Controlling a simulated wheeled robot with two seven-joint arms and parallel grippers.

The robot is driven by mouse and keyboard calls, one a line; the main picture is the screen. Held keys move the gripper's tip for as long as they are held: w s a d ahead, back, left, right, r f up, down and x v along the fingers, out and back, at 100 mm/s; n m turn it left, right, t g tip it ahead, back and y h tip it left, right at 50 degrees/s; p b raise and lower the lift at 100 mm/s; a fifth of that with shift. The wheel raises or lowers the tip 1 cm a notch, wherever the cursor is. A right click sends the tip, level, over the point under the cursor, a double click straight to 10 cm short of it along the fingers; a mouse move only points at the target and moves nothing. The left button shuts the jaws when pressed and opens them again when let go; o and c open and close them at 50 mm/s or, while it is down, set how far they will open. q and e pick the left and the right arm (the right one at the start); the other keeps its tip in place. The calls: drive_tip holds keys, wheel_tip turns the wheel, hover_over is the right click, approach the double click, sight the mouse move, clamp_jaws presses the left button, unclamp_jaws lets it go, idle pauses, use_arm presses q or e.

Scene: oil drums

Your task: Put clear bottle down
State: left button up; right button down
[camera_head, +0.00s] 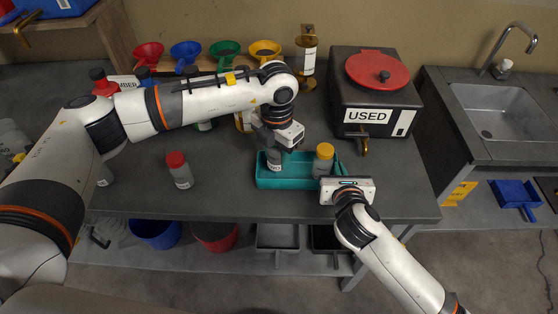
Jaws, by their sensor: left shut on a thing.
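My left gripper (274,150) reaches in from the upper left and points down over the left part of the teal tray (291,184). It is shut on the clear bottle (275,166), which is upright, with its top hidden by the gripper. I cannot tell whether the bottle's base touches the tray floor. A bottle with a yellow cap (323,161) stands at the right part of the tray. My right gripper (343,180) is at the tray's front right corner, close to that bottle. Its fingers are hard to make out.
A red-capped bottle (180,171) stands left of the tray. A dark container labelled USED (373,95) with a red funnel lid is behind right. Coloured funnels (226,51) line the back. The sink (500,110) is at far right. The table front is mostly clear.

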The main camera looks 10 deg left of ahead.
sight(277, 161)
use_arm(q)
drive_tip(key=shift+f, duration=1.75)
drive_tip(key=shift+f, duration=0.1)
drive_tip(key=o, duration=1)
wheel_tip(277, 161, up, 12)
drive_tip(key=shift+r, duration=0.15)
use_arm(e)
drive_tip(key=c, duration=1.6)
unclamp_jaws()
drive_tip(key=shift+o, duration=0.2)
